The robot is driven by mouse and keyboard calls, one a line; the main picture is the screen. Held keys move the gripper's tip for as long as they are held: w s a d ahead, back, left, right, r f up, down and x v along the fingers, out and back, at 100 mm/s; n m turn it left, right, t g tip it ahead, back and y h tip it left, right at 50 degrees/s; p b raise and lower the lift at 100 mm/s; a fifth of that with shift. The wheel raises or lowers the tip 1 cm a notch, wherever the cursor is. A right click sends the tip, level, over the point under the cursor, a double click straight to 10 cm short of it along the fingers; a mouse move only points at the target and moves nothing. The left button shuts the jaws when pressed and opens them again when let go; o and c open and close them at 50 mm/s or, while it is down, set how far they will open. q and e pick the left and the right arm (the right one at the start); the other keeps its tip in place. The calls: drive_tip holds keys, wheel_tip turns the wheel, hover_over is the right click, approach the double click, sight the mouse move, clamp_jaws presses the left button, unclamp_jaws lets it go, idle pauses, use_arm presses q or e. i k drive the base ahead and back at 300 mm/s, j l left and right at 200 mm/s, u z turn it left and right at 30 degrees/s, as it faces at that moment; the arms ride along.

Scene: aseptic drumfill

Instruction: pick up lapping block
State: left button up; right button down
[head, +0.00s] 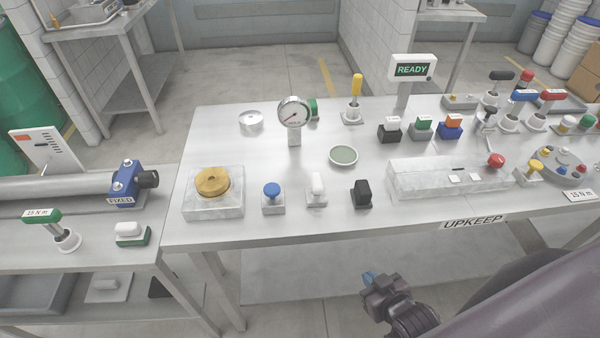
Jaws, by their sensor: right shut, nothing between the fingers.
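No label names the lapping block. The likeliest match is a round brass-coloured block (212,182) on a pale square slab (214,206) at the front left of the UPKEEP table (330,222). Its top is uncovered and nothing touches it from above. My right gripper (371,281) is low in front of the table's front edge, well to the right of the block and apart from it. It is shut and empty. My left gripper is out of view.
A dial gauge (294,113) stands behind, near a shallow round dish (343,156). A long pale block (440,178) lies on the right. The left bench holds a grey cylinder (60,188).

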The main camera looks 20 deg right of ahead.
sight(361, 194)
drive_tip(key=k+z, duration=0.15)
drive_tip(key=z, duration=0.9)
